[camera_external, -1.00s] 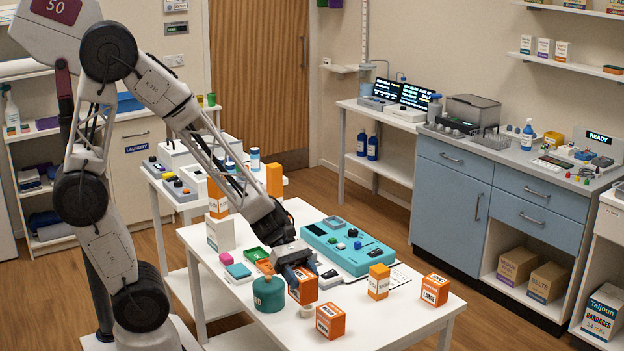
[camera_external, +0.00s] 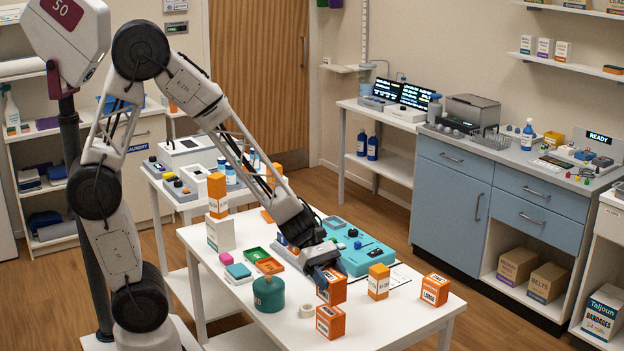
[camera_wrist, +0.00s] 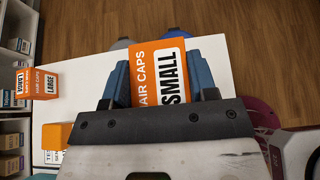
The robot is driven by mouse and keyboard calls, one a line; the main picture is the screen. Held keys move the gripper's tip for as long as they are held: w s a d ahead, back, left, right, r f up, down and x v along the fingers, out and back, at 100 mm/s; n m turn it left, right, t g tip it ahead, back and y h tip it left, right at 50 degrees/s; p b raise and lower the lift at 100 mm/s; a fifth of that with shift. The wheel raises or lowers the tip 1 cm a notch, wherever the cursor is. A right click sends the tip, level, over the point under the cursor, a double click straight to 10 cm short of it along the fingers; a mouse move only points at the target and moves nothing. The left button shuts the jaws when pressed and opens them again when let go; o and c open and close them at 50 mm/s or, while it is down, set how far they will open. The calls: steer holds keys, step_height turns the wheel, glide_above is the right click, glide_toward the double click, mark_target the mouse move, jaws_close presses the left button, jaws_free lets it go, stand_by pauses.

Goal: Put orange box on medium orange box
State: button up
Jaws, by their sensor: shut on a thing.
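My gripper (camera_external: 322,270) is shut on an orange box (camera_external: 333,288). In the wrist view the box (camera_wrist: 160,72) sits between the blue fingers (camera_wrist: 163,85) and its label reads "HAIR CAPS SMALL". Another orange box with a white label (camera_external: 330,322) stands on the white table near its front edge. In the external view the held box appears just above and behind it; I cannot tell whether they touch. That lower box's label is too small to read, and the held box seems to hide it in the wrist view.
An orange box marked "LARGE" (camera_external: 435,290) stands at the table's right; it also shows in the wrist view (camera_wrist: 37,84). An orange-and-white carton (camera_external: 378,282), a tape roll (camera_external: 306,311) and a teal canister (camera_external: 268,294) stand close by. A turquoise device (camera_external: 362,256) lies behind.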

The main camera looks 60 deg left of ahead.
mark_target(339, 301)
steer(key=shift+f, duration=1.75)
steer(key=shift+f, duration=0.15)
steer(key=o, duration=0.9)
steer(key=shift+a+r, duration=0.1)
steer(key=shift+r, duration=0.1)
steer(key=v, duration=1.2)
